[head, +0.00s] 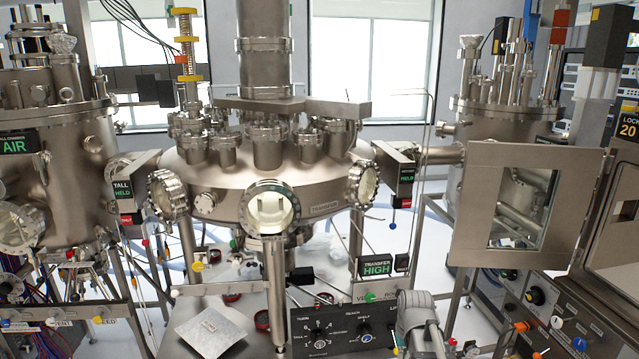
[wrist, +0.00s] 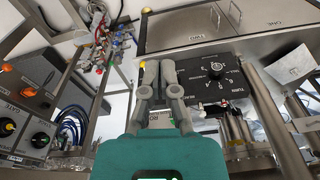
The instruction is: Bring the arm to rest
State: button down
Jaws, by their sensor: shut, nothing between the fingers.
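My gripper (wrist: 159,68) shows in the wrist view, its two grey fingers drawn close together with nothing between them. Its teal body fills the bottom middle of that view. Beyond the fingertips is a black control panel (wrist: 213,72) with a round knob. In the head view, a grey part of my arm shows at the bottom, right of the middle, in front of the bench. The fingers cannot be made out in the head view.
A round steel transfer chamber (head: 262,170) stands in the middle. A tall chamber (head: 65,155) is at the left. A hinged door with a window (head: 470,210) stands at the right. A dark knob panel (head: 335,325) and a metal plate (head: 210,332) are low in front.

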jog(key=s+a+f+g+b, duration=0.1)
jog(key=s+a+f+b, duration=0.3)
jog(key=s, duration=0.6)
jog(key=shift+a+f, duration=0.6)
jog(key=shift+f, duration=0.3)
jog(key=shift+d, duration=0.15)
